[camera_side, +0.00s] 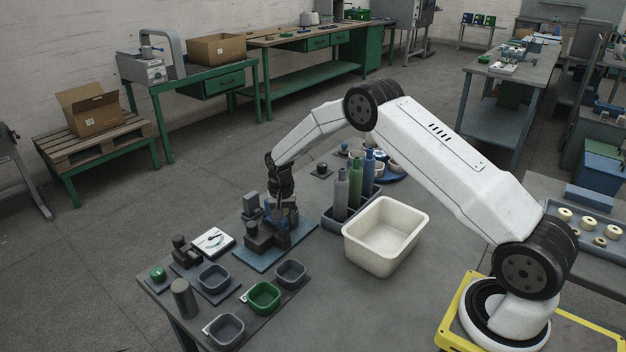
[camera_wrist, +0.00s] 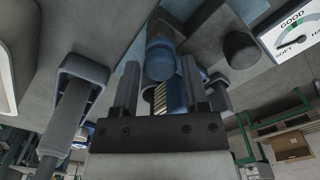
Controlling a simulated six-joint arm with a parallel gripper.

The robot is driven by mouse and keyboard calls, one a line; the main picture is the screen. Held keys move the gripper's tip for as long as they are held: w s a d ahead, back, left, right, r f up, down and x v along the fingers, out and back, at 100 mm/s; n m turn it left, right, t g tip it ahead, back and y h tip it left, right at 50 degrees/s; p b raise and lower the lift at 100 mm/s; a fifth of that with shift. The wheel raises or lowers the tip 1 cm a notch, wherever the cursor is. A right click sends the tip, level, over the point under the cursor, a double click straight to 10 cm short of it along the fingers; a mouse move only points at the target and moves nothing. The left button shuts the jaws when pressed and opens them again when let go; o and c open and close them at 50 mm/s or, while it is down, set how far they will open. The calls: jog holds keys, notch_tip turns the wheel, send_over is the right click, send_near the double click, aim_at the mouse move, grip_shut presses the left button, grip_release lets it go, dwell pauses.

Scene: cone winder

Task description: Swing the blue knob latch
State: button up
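The blue knob (camera_wrist: 160,60) of the latch shows in the wrist view as a rounded blue cylinder. It lies between the fingers of my gripper (camera_wrist: 160,66), with a visible gap on each side. My gripper looks open; whether a fingertip touches the knob is unclear. In the side view, my gripper (camera_side: 283,203) points down at the dark winder fixture (camera_side: 261,236) on its blue base plate (camera_side: 268,259). A little blue shows beside the fingers there, but the knob is mostly hidden by my gripper and the fixture.
A dial gauge (camera_side: 212,242) stands left of the fixture. Grey and green trays (camera_side: 264,297) are in front. A rack of bottles (camera_side: 342,222) and a cream bin (camera_side: 386,236) stand close on the right. The table front is clear right of the trays.

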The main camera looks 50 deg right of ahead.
aim_at(284, 222)
jog(key=shift+r, duration=0.15)
jog(key=shift+r, duration=3.75)
jog(key=shift+s+r, duration=0.1)
jog(key=shift+s+a+r+n, duration=0.3)
jog(key=shift+s+a+r, duration=0.05)
jog(key=shift+a, duration=0.05)
jog(key=s+a+r+n+t, duration=0.1)
jog(key=s+a+n, duration=0.2)
jog(key=s, duration=0.5)
jog(key=s+a+r+n, duration=0.2)
jog(key=s+a, duration=0.1)
jog(key=s, duration=0.6)
jog(key=s+a+r+n+t, duration=0.1)
jog(key=s+a+r+n, duration=0.1)
jog(key=s, duration=0.7)
jog(key=shift+s+a+r+n+t, duration=0.15)
jog(key=shift+a+r+n+t, duration=0.15)
jog(key=shift+a+n, duration=0.45)
jog(key=shift+d, duration=0.1)
